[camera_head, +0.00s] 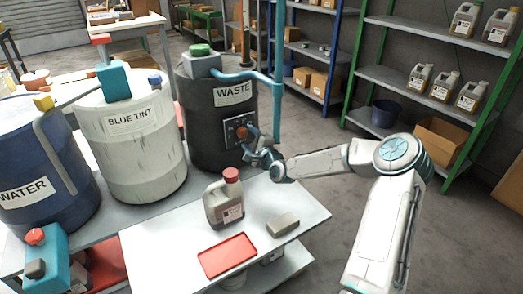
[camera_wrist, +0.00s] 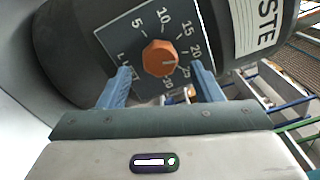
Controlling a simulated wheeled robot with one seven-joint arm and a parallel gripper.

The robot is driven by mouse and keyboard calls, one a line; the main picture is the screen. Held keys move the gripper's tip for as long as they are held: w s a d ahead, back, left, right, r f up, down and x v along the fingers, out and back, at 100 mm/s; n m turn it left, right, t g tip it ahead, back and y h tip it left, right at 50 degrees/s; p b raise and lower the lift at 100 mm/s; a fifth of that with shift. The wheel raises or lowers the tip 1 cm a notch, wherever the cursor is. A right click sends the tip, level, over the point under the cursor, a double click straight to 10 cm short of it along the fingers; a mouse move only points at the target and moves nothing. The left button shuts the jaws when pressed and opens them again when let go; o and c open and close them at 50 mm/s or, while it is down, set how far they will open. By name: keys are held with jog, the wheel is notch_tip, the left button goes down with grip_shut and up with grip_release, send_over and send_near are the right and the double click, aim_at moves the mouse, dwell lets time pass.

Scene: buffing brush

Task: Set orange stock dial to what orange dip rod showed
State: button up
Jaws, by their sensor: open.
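The dial (camera_head: 242,133) is on the front of the black WASTE drum (camera_head: 205,130). My gripper (camera_wrist: 162,85) is open, its two blue fingers just below and to either side of the dial; contact cannot be told.
A white BLUE TINT drum (camera_head: 135,150) and a blue WATER drum (camera_head: 40,150) stand left. A jug (camera_head: 224,203), a red tray (camera_head: 228,256) and a grey block (camera_head: 283,224) are on the front table. A blue pipe (camera_head: 278,100) runs beside the WASTE drum. Shelves stand behind right.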

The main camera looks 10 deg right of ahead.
jog(key=p+v, duration=0.1)
jog(key=v, duration=1)
jog(key=shift+s, duration=0.35)
jog(key=shift+d, duration=0.1)
jog(key=s+a+r+n+g+h+p, duration=0.2)
jog(key=s+a+n+g+p, duration=0.3)
jog(key=s+n+g+p, duration=0.4)
jog(key=s+r+n+g+h+p, duration=0.3)
jog(key=s+r+n+p, duration=0.6)
jog(key=s+r, duration=1.6)
notch_tip(320, 180, up, 3)
jog(key=g+p, duration=0.2)
jog(key=p, duration=0.1)
jog(key=shift+s+h, duration=0.2)
jog(key=shift+h, duration=0.1)
